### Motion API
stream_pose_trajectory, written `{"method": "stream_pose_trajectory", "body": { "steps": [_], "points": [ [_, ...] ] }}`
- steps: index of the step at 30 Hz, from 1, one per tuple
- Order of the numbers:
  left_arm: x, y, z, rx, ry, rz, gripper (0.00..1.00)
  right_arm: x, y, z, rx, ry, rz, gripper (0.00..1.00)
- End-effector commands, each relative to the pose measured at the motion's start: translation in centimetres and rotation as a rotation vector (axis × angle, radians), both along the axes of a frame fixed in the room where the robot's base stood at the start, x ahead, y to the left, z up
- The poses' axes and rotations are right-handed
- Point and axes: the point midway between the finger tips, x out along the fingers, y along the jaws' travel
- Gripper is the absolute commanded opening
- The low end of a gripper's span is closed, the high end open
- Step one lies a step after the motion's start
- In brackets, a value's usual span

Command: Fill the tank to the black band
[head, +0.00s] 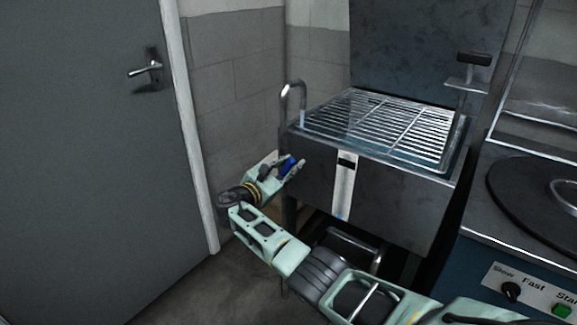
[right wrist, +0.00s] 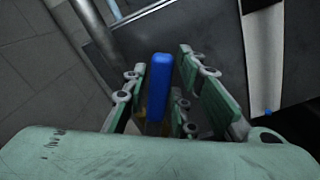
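The tank (head: 400,192) is a dark steel box with a wire grid (head: 375,125) on top. A curved metal spout (head: 291,86) reaches over its left edge; I cannot tell whether water runs from it. A pale gauge strip (head: 344,188) on the tank's front has a black band (head: 346,161) near its top and a small blue mark (head: 340,216) at its bottom. My right gripper (head: 294,166) is at the tank's left front. Its fingers (right wrist: 178,92) are spread on either side of a blue handle (right wrist: 158,85), with a gap on the right. My left gripper is out of view.
A grey door (head: 90,150) and a block wall (head: 236,100) are on the left. A T-shaped handle (head: 473,60) stands at the tank's back right. A machine with a round dark plate (head: 530,190), a knob (head: 511,292) and a green button (head: 561,310) is at the right.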

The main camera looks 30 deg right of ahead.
Motion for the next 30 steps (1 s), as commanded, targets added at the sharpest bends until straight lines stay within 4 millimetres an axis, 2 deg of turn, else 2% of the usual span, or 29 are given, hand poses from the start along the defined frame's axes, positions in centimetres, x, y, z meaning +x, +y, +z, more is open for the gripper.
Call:
{"method": "stream_pose_trajectory", "body": {
  "steps": [3, 14, 30],
  "points": [
    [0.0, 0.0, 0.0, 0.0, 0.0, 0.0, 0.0, 0.0, 0.0, 0.1, 0.0, -0.001, 0.0, 0.36],
    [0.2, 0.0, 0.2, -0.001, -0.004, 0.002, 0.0, -0.1, 0.2, 0.2, -0.001, -0.003, 0.001, 0.36],
    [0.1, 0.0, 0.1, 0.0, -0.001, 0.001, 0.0, -2.7, 6.7, 0.1, 0.0, -0.002, 0.001, 0.36]
  ]
}}
